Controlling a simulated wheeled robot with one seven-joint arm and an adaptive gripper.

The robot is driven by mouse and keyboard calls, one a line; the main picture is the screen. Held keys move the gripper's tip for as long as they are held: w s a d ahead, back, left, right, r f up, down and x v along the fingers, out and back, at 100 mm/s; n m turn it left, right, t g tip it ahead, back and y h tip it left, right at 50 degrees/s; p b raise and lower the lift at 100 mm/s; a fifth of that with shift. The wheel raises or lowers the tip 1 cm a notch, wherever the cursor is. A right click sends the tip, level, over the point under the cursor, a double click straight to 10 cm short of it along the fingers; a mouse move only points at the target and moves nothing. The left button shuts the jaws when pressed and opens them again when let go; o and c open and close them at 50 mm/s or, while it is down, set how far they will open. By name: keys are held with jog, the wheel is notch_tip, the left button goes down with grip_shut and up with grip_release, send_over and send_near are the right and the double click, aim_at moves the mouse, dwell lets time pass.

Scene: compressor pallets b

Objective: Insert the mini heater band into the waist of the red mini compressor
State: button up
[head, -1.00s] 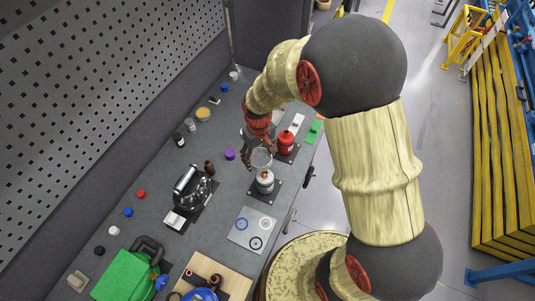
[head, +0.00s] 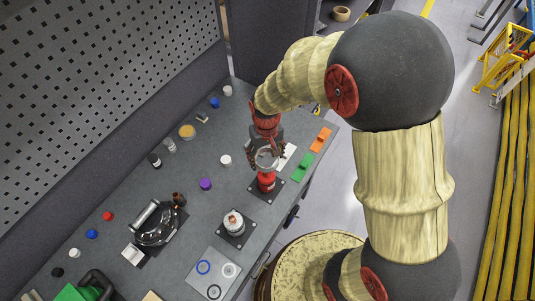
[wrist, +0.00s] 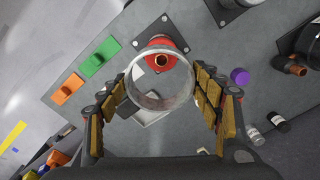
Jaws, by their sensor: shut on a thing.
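The mini heater band is a thin grey, see-through-looking ring (wrist: 160,88). My gripper (wrist: 162,95) is shut on it, with a padded finger at each side of the ring. In the head view my gripper (head: 266,152) holds the band (head: 266,158) just above the red mini compressor (head: 267,182). In the wrist view the red compressor (wrist: 163,46) with its copper top pipe shows behind and through the far part of the ring. The band appears apart from it and off centre; the exact height gap cannot be told.
A white compressor (head: 233,221) stands on a dark plate nearer me. Green (head: 303,167) and orange (head: 320,139) blocks lie to the right. A purple cap (head: 205,184) and a white cap (head: 225,160) lie left. A mat with rings (head: 214,271) lies in front.

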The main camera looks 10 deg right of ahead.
aim_at(266, 178)
jog(key=shift+s+a, duration=0.15)
jog(key=shift+a, duration=0.05)
jog(key=shift+d, duration=0.15)
jog(key=shift+f, duration=0.35)
jog(key=shift+f+b, duration=1.35)
jog(key=shift+f, duration=0.4)
jog(key=shift+f+b, duration=3.6)
jog(key=shift+f, duration=2)
